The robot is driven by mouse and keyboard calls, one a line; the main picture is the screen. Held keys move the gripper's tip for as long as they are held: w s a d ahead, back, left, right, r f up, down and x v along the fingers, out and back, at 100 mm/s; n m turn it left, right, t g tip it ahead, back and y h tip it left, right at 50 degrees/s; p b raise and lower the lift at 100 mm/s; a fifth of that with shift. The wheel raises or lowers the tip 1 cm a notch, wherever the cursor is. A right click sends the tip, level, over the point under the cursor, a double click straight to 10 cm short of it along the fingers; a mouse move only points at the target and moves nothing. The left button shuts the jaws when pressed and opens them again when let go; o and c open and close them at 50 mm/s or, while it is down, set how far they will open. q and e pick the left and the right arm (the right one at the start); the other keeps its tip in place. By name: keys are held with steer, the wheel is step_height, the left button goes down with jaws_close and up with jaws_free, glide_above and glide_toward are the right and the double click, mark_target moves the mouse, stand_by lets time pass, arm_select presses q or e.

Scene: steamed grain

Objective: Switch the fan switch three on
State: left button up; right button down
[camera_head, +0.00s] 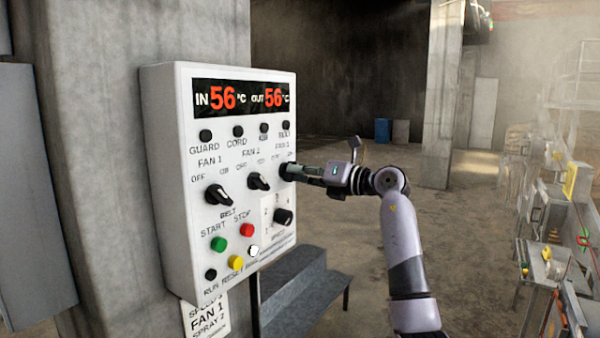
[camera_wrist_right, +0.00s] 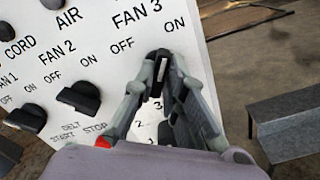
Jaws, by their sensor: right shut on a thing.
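The white control panel (camera_head: 166,150) hangs on a concrete pillar and carries rotary switches for Fan 1, Fan 2 and Fan 3. My right gripper (camera_head: 290,172) is at the Fan 3 switch, at the panel's right side, and hides most of it in the head view. In the right wrist view the gripper (camera_wrist_right: 160,62) is shut on the black Fan 3 switch (camera_wrist_right: 161,72), below the Fan 3 OFF and ON labels. A white mark shows on the switch between the fingertips; which label it points to is unclear. My left gripper is not in view.
The Fan 1 switch (camera_head: 217,194) and Fan 2 switch (camera_head: 259,181) sit to the left. A selector knob (camera_head: 283,216) is just below. Green (camera_head: 218,244) and red (camera_head: 246,230) buttons are lower down. Grey metal steps (camera_head: 305,285) stand below the panel; open floor lies behind my arm.

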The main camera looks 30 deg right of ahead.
steer(key=shift+m+p, duration=0.35)
steer(key=shift+m, duration=0.35)
steer(key=c, duration=1.6)
jaws_free()
steer(key=shift+d, duration=0.1)
steer(key=shift+c, duration=0.2)
